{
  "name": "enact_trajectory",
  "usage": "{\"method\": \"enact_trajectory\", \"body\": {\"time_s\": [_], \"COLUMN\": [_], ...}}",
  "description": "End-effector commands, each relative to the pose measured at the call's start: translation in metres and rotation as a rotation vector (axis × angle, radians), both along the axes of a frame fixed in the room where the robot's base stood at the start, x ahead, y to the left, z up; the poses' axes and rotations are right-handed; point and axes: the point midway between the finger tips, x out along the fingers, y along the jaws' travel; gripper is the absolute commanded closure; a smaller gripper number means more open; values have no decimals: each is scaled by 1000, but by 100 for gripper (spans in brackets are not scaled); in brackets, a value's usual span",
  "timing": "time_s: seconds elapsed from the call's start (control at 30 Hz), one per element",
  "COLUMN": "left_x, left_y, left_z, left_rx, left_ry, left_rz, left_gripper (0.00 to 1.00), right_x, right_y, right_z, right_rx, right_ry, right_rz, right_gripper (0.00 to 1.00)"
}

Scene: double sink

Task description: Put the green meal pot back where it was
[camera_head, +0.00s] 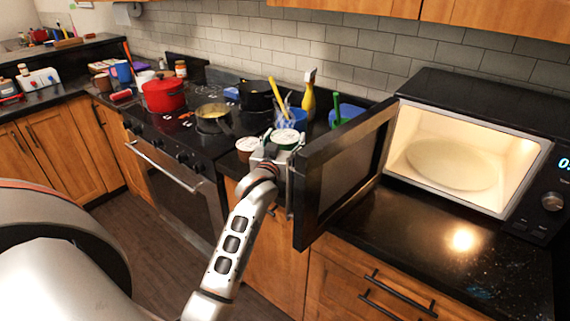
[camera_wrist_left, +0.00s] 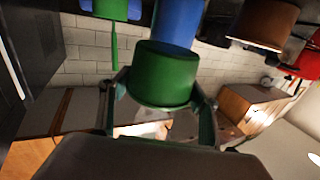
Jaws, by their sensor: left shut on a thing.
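The green meal pot (camera_wrist_left: 160,75) sits between the two fingers of my left gripper (camera_wrist_left: 163,100) in the left wrist view. In the head view its pale top with a green rim (camera_head: 286,137) shows at the counter's front edge, left of the open microwave door. My left gripper (camera_head: 272,158) is shut on it, reaching in from below. Whether the pot touches the counter cannot be told. A brown pot (camera_head: 247,145) stands just left of it; it also shows in the left wrist view (camera_wrist_left: 264,22). My right gripper is not in view.
The open microwave door (camera_head: 345,170) stands close on the right. The lit microwave (camera_head: 450,150) holds only a plate. Counter before the microwave (camera_head: 425,225) is clear.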

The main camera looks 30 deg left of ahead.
Motion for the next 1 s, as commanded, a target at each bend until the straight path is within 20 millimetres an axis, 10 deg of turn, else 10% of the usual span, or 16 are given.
{"method": "enact_trajectory", "body": {"time_s": [0.6,1.0], "left_x": [0,0], "left_y": [0,0], "left_z": [-79,-86], "left_rx": [-2,-1], "left_ry": [-2,-4], "left_rz": [1,0], "left_gripper": [76,76], "right_x": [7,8], "right_y": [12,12], "right_z": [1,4], "right_rx": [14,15], "right_ry": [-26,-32], "right_rz": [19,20], "right_gripper": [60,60]}}
